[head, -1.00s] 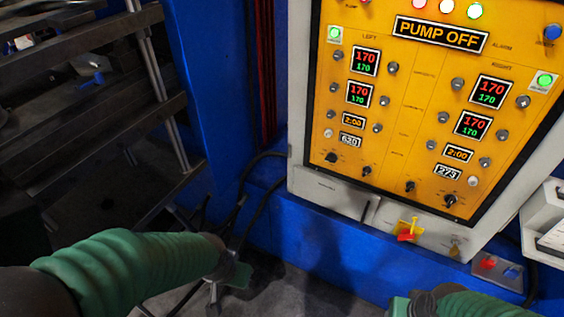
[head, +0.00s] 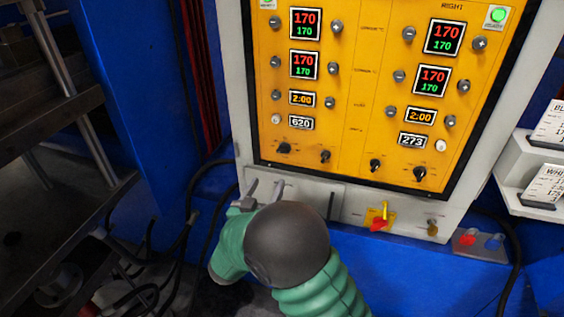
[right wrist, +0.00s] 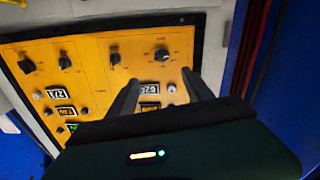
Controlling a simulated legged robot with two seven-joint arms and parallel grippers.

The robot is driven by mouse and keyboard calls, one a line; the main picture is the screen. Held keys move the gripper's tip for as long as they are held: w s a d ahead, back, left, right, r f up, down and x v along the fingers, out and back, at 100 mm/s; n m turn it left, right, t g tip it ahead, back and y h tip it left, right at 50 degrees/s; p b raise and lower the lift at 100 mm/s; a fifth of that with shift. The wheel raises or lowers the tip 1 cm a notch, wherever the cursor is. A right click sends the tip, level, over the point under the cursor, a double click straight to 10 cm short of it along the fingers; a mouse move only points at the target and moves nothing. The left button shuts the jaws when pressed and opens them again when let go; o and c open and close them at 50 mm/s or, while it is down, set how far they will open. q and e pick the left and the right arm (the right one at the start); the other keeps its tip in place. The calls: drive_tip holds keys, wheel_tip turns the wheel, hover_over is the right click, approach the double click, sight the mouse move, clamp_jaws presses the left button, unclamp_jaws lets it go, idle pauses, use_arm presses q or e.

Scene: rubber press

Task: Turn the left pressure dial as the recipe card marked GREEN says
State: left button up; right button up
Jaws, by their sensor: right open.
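The left pressure dial, a black knob (head: 283,147), sits at the lower left of the yellow panel, below a white display (head: 301,122) reading 620. In the right wrist view the panel is upside down and the dial (right wrist: 162,54) shows beyond the fingertips. My right gripper (head: 266,186) is open and empty, with its fingers pointing up, below the dial and apart from it in the head view. Its fingers (right wrist: 162,86) also show in the wrist view. My left gripper is out of view. Recipe cards (head: 547,185) stand at the right; no card marked GREEN is readable.
A small black knob (head: 325,156) is just right of the dial. Further right are another black dial (head: 420,174) below a 273 display and a red-and-yellow switch (head: 379,222). Black cables (head: 190,215) hang at the left. The white panel frame (head: 320,190) runs below the panel.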

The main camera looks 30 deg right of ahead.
drive_tip(key=b, duration=0.1)
approach(282, 152)
drive_tip(key=w, duration=0.1)
drive_tip(key=x, duration=0.8)
drive_tip(key=shift+s+d+b, duration=0.3)
drive_tip(key=shift+d+b, duration=0.05)
drive_tip(key=shift+d, duration=0.05)
drive_tip(key=shift+w+d, duration=0.25)
drive_tip(key=shift+w, duration=0.05)
drive_tip(key=shift+a+r, duration=0.1)
drive_tip(key=shift+a, duration=0.1)
drive_tip(key=shift+c, duration=1)
clamp_jaws()
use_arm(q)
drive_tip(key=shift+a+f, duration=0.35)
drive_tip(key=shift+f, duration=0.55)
